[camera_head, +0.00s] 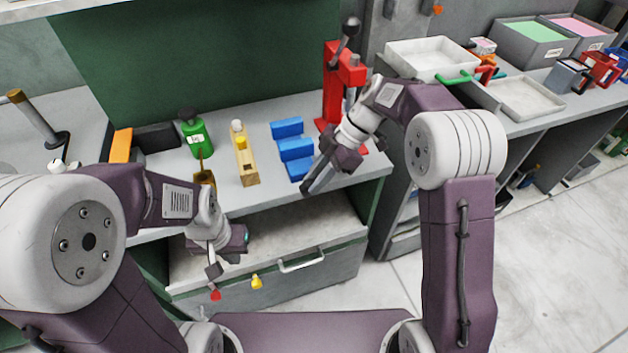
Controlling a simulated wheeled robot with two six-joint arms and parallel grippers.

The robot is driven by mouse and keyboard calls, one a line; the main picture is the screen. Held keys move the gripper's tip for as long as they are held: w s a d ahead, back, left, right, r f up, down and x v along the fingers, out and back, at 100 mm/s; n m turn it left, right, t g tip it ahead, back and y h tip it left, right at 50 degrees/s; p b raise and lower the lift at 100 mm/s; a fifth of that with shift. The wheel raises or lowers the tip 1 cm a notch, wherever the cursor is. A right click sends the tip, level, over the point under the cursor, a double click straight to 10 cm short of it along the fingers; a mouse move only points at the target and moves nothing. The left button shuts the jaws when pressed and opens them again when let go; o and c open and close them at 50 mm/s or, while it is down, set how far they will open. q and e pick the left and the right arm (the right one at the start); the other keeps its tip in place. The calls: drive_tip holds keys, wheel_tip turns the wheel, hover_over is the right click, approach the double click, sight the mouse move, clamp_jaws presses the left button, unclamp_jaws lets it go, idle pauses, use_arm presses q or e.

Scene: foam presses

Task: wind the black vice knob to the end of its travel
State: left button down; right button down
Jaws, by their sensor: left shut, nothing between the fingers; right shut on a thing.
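I cannot surely make out a black vice knob. A black ball (351,26) tops the lever of the red press (333,85) at the back of the bench. My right gripper (310,186) reaches down-left over the bench's front edge, just in front of the blue blocks (296,148). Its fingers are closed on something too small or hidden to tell. My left gripper (213,271) hangs low in front of the bench, over the drawer, shut and empty. A dark yellow piece (204,175) on the bench is partly hidden by my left arm.
A green bottle with a black top (196,138) and a yellow wooden fixture (245,155) stand on the bench (225,113). The drawer (300,262) below stands open. White trays (430,56) and bins sit on the right counter. A lever (35,120) stands at far left.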

idle(0.3)
drive_tip(key=c, duration=1.2)
unclamp_jaws()
drive_tip(key=shift+c, duration=0.2)
drive_tip(key=p+v, duration=0.1)
drive_tip(key=v, duration=0.8)
drive_tip(key=shift+d+p, duration=0.2)
drive_tip(key=shift+p, duration=0.2)
drive_tip(key=shift+f, duration=0.15)
